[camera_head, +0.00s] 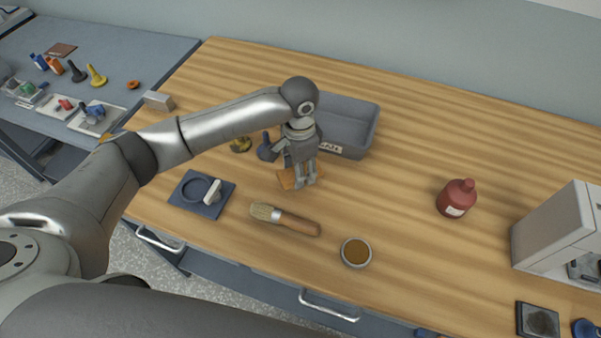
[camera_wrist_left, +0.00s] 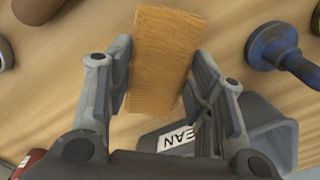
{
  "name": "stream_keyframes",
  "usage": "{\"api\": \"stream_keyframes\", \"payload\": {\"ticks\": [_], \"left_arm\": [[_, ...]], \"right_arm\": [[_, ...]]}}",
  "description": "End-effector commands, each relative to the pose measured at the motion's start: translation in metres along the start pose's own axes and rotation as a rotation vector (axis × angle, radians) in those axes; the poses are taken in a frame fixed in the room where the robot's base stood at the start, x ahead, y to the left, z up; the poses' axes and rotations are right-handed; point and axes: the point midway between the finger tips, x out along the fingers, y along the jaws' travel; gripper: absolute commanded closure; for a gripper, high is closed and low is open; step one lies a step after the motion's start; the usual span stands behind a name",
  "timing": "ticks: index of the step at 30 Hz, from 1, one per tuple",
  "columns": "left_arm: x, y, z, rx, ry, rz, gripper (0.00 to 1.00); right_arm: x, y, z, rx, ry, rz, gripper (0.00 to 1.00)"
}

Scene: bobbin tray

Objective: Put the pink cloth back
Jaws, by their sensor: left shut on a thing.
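I see no clearly pink cloth in either view. My left gripper (camera_head: 304,183) is over the middle-left of the wooden table. It is shut on an orange-brown wooden block (camera_head: 287,180). In the left wrist view the block (camera_wrist_left: 163,60) sits between the two fingers (camera_wrist_left: 158,88). I cannot tell whether the block touches the table. A grey bin (camera_head: 368,135) with a white label stands just behind the gripper, partly hidden by it. In the left wrist view part of the bin (camera_wrist_left: 275,120) shows, with "EAN" readable on its label. My right gripper is not in view.
A brush (camera_head: 296,223), a small bowl (camera_head: 356,253) and a blue-grey tray (camera_head: 187,207) lie in front. A red bottle (camera_head: 457,198) and a grey machine (camera_head: 560,235) stand right. A flat brownish-red piece (camera_head: 60,50) lies on the left bench. Table right of the bin is clear.

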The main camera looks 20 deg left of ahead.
Motion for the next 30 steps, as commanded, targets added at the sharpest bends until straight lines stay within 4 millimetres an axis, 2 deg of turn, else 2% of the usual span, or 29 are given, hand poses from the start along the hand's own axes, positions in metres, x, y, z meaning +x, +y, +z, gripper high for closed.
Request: {"api": "stream_keyframes", "payload": {"ticks": [5, 12, 23, 24, 28, 30], "left_arm": [[0.007, -0.003, -0.005, 0.0, -0.001, 0.0, 0.7], [0.037, -0.003, -0.005, 0.001, -0.001, -0.001, 0.7], [0.041, -0.003, -0.005, 0.001, 0.0, -0.001, 0.7], [0.041, -0.003, -0.005, 0.001, 0.001, -0.002, 0.46], [0.041, -0.003, -0.005, 0.001, 0.0, -0.002, 0.29], [0.041, -0.003, -0.005, 0.001, 0.0, -0.002, 0.29]], "right_arm": [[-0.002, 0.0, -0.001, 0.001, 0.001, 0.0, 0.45], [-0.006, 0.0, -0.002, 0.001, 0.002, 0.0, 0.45], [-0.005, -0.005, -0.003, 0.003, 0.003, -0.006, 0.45], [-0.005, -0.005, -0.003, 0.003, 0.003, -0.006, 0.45], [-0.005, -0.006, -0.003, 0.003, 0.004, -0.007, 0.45], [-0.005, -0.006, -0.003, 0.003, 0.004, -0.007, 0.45]]}}
